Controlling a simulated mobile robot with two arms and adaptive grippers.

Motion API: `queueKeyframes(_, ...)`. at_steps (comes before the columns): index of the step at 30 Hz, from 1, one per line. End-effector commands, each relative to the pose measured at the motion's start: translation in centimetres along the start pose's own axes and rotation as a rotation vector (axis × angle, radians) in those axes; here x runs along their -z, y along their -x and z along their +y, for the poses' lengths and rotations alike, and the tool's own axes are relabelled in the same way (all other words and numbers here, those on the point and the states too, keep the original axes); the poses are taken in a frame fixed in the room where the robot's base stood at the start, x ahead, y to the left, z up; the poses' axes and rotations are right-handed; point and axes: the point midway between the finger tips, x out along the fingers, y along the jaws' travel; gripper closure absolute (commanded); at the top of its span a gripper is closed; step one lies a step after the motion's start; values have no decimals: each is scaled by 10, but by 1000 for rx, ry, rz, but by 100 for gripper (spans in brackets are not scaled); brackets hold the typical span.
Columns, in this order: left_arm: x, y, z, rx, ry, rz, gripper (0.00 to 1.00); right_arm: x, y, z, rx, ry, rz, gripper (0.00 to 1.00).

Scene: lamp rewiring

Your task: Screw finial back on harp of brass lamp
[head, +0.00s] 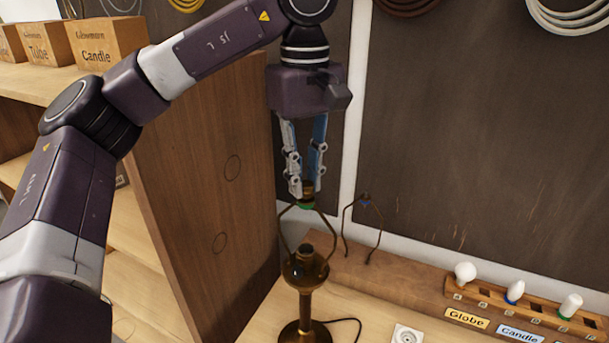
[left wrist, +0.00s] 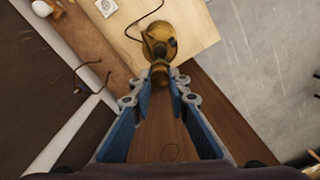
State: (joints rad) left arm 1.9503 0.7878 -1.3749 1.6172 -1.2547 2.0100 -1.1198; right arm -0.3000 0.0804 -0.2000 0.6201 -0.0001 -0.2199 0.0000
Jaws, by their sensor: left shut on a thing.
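The brass lamp (head: 304,305) stands upright on the wooden worktop. Its harp (head: 284,231) rises from the socket area, with a green piece at its top (head: 306,205). My left gripper (head: 307,186) points straight down over the harp top, its fingers shut on the small brass finial (left wrist: 160,74). The finial is at or just above the harp top; I cannot tell whether the threads touch. In the left wrist view the lamp (left wrist: 160,40) shows beyond the fingertips. My right gripper is not in view.
A second, loose harp (head: 380,232) with a blue top stands on the wooden ledge behind, to the right. A bulb rack (head: 530,322) is at the right. A tall wooden panel (head: 215,200) stands close on the left. A white socket plate (head: 407,334) lies near the lamp.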

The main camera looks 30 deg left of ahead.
Motion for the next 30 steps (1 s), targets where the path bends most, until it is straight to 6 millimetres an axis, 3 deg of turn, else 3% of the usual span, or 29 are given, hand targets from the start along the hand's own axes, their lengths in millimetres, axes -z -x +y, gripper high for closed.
queueKeyframes(5,0,1,0,-2,-44,0,100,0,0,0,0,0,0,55)
queueKeyframes(19,-1,0,3,-2,-632,0,100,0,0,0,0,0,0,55)
queueKeyframes(29,-1,0,3,-2,-701,0,100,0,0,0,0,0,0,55)
queueKeyframes(30,-1,0,3,-2,-700,0,82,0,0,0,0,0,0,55)
